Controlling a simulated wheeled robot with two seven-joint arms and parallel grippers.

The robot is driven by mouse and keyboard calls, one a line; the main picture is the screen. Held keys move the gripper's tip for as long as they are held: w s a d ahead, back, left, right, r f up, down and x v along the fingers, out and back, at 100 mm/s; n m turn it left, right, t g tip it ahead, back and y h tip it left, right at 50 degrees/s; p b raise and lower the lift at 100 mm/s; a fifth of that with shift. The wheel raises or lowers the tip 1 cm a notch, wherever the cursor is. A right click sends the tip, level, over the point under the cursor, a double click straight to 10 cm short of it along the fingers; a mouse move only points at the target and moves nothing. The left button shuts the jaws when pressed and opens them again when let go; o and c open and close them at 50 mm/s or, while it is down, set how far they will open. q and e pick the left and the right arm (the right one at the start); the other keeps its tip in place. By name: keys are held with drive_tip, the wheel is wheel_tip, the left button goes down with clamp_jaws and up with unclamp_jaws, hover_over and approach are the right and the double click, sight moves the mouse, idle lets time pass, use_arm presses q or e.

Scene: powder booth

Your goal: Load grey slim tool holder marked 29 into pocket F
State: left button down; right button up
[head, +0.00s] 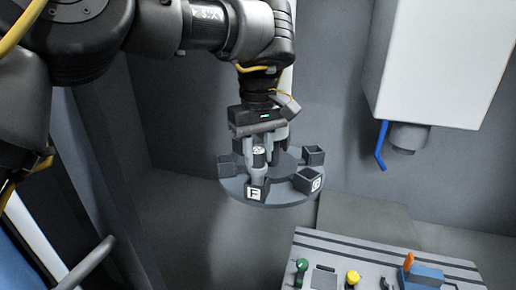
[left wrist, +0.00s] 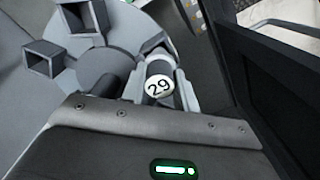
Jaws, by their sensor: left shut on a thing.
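The grey slim tool holder (left wrist: 159,86) has a white top marked 29 in the left wrist view. It also shows in the head view (head: 259,158), upright. My left gripper (head: 258,160) is shut on it, over the near side of the round grey carousel (head: 290,190). Pocket F (head: 253,192), labelled with a white F plate, is directly below the gripper at the carousel's near edge. The holder's lower end is hidden, so I cannot tell how deep it sits in the pocket. My right gripper is not in view.
Another pocket with a white label (head: 310,180) and an open square pocket (head: 313,155) stand on the carousel's right side. A white housing with a blue lever (head: 381,146) hangs at right.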

use_arm(q)
drive_tip(key=shift+s+f, duration=0.1)
drive_tip(key=shift+f, duration=0.15)
idle(0.3)
drive_tip(key=shift+f, duration=0.65)
drive_tip(key=c, duration=1)
unclamp_jaws()
